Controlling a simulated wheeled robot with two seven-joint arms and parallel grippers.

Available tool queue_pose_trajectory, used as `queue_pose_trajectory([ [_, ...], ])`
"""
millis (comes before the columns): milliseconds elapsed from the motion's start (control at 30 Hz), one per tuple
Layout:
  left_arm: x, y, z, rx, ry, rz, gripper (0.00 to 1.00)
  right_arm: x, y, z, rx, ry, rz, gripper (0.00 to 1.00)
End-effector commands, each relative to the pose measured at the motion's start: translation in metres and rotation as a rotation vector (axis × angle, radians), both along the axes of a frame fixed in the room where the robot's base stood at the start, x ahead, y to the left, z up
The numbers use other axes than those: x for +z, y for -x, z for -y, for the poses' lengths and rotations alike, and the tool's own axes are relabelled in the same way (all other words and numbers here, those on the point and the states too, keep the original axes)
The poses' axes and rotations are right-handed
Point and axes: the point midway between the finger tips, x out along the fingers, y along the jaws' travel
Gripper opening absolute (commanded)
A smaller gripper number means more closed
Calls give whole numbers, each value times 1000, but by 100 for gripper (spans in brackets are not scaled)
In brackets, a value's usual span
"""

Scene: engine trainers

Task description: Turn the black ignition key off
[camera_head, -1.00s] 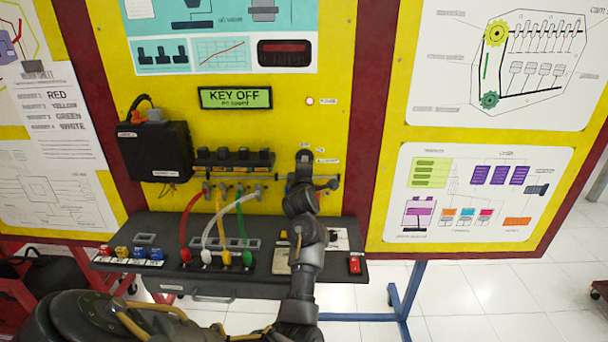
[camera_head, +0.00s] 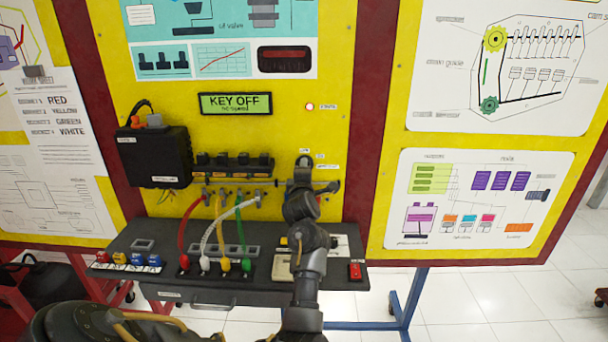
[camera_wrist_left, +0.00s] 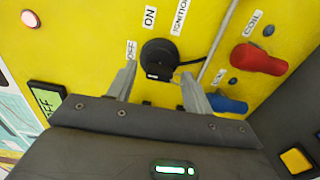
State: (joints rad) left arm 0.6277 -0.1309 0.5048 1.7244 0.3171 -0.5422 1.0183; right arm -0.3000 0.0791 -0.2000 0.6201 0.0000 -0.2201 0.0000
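The black ignition key (camera_wrist_left: 159,57) sits in a round black switch on the yellow panel, in the left wrist view, near OFF, ON and IGNITION labels. My left gripper (camera_wrist_left: 158,78) is open, with one finger on either side of the key's lower part and gaps visible beside it. I cannot tell whether either fingertip touches the switch. In the head view my left gripper (camera_head: 303,172) is at the panel and hides the key. A green display (camera_head: 235,103) reads KEY OFF. My right gripper is not in view.
A red knob (camera_wrist_left: 258,59) and a blue knob (camera_wrist_left: 227,103) stand close to the right finger in the left wrist view. Red, yellow, white and green cables (camera_head: 240,228) arc above the black shelf (camera_head: 130,236), left of my arm. A black box (camera_head: 153,157) is mounted further left.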

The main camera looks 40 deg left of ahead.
Motion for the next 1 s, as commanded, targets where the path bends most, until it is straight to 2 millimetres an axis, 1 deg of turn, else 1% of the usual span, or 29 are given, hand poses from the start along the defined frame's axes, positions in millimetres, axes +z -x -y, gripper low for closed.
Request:
queue_pose_trajectory([
  [267,-1,2,2,0,-1,0,51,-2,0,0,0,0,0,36],
  [367,-2,11,9,0,-1,1,51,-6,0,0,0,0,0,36],
  [600,-2,42,33,-1,1,2,51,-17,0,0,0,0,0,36],
  [700,-2,52,40,0,0,1,51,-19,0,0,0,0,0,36],
  [833,-1,59,45,-1,1,1,51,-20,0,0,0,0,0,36],
  [1000,0,60,46,-1,-1,-1,51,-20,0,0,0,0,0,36],
])
